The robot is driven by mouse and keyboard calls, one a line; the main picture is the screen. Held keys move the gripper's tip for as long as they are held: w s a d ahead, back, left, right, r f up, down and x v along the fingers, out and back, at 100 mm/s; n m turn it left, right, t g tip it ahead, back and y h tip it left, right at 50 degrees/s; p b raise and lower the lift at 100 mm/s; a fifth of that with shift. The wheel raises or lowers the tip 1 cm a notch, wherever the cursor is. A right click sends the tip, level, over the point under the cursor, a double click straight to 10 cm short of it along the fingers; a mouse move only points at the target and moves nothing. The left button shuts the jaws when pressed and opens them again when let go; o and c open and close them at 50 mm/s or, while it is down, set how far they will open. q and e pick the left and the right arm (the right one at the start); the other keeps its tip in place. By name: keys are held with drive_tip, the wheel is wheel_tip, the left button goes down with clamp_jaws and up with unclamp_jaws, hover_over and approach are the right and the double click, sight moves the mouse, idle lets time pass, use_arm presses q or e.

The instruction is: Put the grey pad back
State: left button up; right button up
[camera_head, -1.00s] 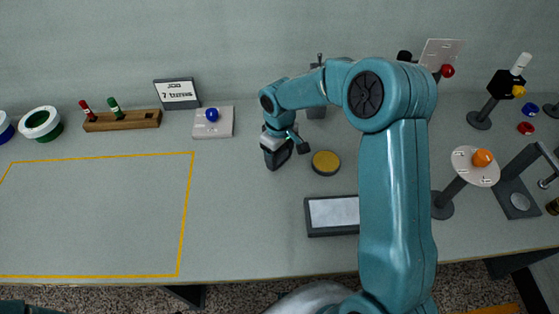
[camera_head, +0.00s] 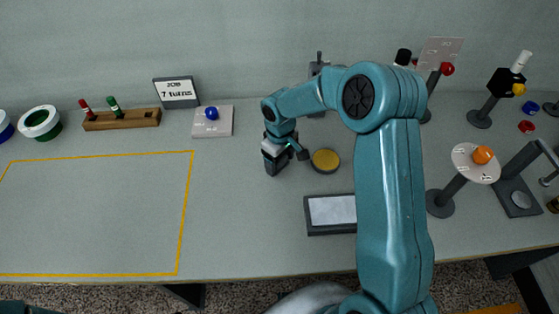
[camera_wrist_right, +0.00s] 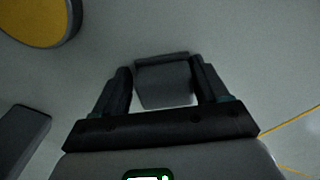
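The grey pad (camera_wrist_right: 163,82) shows in the right wrist view as a dark grey block between my right gripper's two fingers (camera_wrist_right: 162,76), which meet its sides. In the head view my right gripper (camera_head: 276,165) points down over the middle of the table, left of a yellow-topped round disc (camera_head: 326,159). The pad is hard to separate from the dark fingers there, and I cannot tell whether it touches the table. My left gripper is not in view.
A dark tray with a pale surface (camera_head: 330,211) lies at the front. A white plate with a blue knob (camera_head: 212,120), a "7 turns" sign (camera_head: 176,93) and a wooden peg rack (camera_head: 122,119) stand behind. The yellow-outlined area (camera_head: 95,215) is empty. Stands fill the right.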

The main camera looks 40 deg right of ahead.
drive_tip(key=shift+s+a+f, duration=0.3)
drive_tip(key=shift+a+f, duration=0.1)
drive_tip(key=shift+f, duration=0.25)
drive_tip(key=shift+r, duration=0.1)
drive_tip(key=shift+r+p, duration=0.3)
drive_tip(key=shift+p, duration=0.05)
wheel_tip(320, 180, up, 13)
drive_tip(key=shift+w+d+f, duration=0.15)
drive_tip(key=shift+w+d, duration=0.05)
drive_tip(key=shift+w, duration=0.05)
drive_tip(key=shift+w, duration=0.1)
